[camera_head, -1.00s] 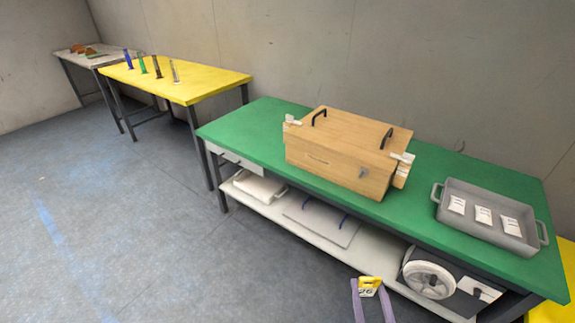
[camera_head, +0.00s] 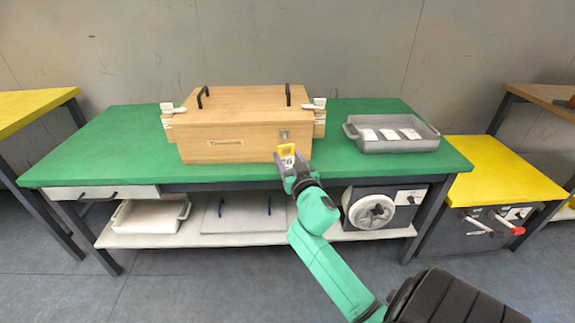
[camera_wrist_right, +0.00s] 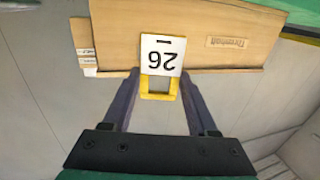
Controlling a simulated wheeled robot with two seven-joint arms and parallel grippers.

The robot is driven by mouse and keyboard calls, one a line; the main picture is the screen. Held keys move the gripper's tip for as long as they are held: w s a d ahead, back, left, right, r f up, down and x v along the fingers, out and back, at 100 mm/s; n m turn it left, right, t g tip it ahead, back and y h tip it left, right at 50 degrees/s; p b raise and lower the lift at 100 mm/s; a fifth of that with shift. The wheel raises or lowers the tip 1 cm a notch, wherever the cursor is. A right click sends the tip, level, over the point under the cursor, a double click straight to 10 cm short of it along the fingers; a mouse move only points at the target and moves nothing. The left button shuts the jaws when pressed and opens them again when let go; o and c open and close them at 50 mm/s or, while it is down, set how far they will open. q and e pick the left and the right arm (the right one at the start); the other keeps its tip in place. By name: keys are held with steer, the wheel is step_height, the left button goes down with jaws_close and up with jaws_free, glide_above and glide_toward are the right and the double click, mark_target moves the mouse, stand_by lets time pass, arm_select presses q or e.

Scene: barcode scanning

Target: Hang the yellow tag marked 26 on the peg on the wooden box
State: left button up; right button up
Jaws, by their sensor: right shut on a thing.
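The yellow tag (camera_head: 287,150) has a white face marked 26. My right gripper (camera_head: 287,163) is shut on it and holds it up in front of the wooden box's right part. In the right wrist view the tag (camera_wrist_right: 161,55) is between the fingertips of my right gripper (camera_wrist_right: 160,88), and its number reads upside down. The wooden box (camera_head: 230,148) stands on the green table with two black handles on its lid. A small metal fitting (camera_head: 284,134) on its front right, just above the tag, seems to bear the peg. Whether the tag touches the box cannot be told. My left gripper is out of view.
The green table (camera_head: 100,160) carries a grey tray (camera_head: 385,146) with several white cards, right of the box. White clips stick out at both box ends. The lower shelf (camera_head: 250,239) holds a white tray, a grey panel and a machine. A yellow bench (camera_head: 500,170) stands at right.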

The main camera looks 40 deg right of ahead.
steer(key=shift+w+d+f+b, duration=0.15)
steer(key=shift+w+d+b, duration=0.15)
steer(key=shift+w+d, duration=0.6)
steer(key=shift+w+d+f+b, duration=0.15)
steer(key=shift+w+d+b, duration=0.15)
steer(key=shift+w+d, duration=0.55)
steer(key=shift+b+x, duration=0.4)
steer(key=shift+x, duration=0.95)
steer(key=shift+w+d+f, duration=0.2)
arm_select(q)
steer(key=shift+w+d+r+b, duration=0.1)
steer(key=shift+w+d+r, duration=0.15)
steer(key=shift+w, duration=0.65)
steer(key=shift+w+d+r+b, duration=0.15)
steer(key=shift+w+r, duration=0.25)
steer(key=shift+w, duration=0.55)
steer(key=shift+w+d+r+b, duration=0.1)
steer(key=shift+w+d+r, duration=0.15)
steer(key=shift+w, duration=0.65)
arm_select(e)
steer(key=shift+w+d+f, duration=0.25)
steer(key=shift+w+d, duration=0.05)
steer(key=shift+w, duration=0.05)
steer(key=o, duration=1.4)
steer(key=shift+c, duration=0.2)
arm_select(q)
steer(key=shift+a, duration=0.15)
arm_select(e)
steer(key=shift+a+r, duration=0.1)
